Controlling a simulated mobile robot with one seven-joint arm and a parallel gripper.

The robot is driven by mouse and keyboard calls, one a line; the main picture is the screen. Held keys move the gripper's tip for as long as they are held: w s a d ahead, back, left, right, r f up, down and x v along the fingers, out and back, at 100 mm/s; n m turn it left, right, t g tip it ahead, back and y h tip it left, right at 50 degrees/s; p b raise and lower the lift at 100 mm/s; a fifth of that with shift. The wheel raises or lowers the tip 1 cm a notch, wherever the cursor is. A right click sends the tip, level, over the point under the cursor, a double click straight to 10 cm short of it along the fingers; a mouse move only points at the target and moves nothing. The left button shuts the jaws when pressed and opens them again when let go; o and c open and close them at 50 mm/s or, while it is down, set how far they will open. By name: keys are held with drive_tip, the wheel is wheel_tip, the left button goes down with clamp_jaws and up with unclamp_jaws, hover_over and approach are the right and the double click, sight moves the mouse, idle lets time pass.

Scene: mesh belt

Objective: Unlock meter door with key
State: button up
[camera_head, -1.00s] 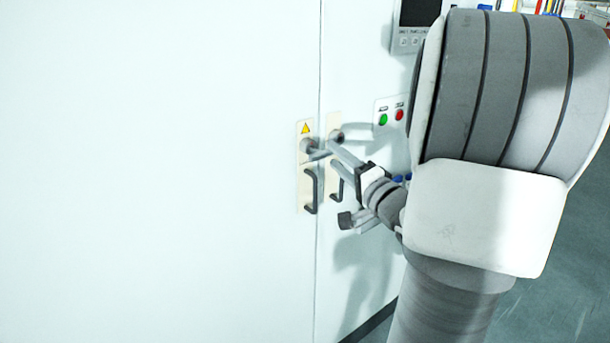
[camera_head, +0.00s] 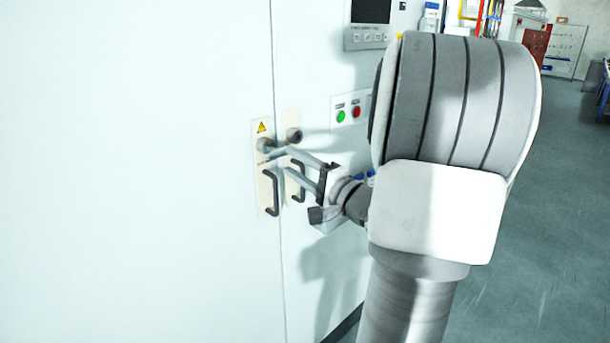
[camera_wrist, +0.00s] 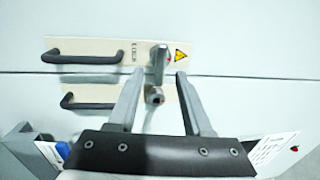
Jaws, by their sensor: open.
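The white meter door (camera_head: 140,200) stands at the left, closed along its seam. Its pale plate (camera_head: 258,185) carries a yellow warning triangle, a round lock (camera_head: 265,145) and a dark handle (camera_head: 271,195). A grey bar-shaped piece, possibly the key (camera_wrist: 158,62), sticks out at the lock beside the triangle in the wrist view. My gripper (camera_wrist: 160,71) is open, with its fingertips on either side of that piece; I cannot tell whether they touch it. In the head view my gripper (camera_head: 287,160) reaches in from the right, in front of the second plate.
The neighbouring panel has its own plate with a round knob (camera_head: 293,135) and a dark handle (camera_head: 297,183). Green and red buttons (camera_head: 348,113) and a display unit (camera_head: 370,22) are to the right. Open floor (camera_head: 560,220) lies at the far right.

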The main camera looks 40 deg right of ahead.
sight(281, 155)
drive_tip(key=w, duration=0.1)
drive_tip(key=w+p, duration=0.1)
drive_tip(key=shift+w+a+r, duration=0.1)
drive_tip(key=shift+w+r, duration=0.2)
drive_tip(key=shift+w, duration=0.05)
drive_tip(key=shift+w+p, duration=0.45)
drive_tip(key=shift+w, duration=0.55)
clamp_jaws()
idle(1.0)
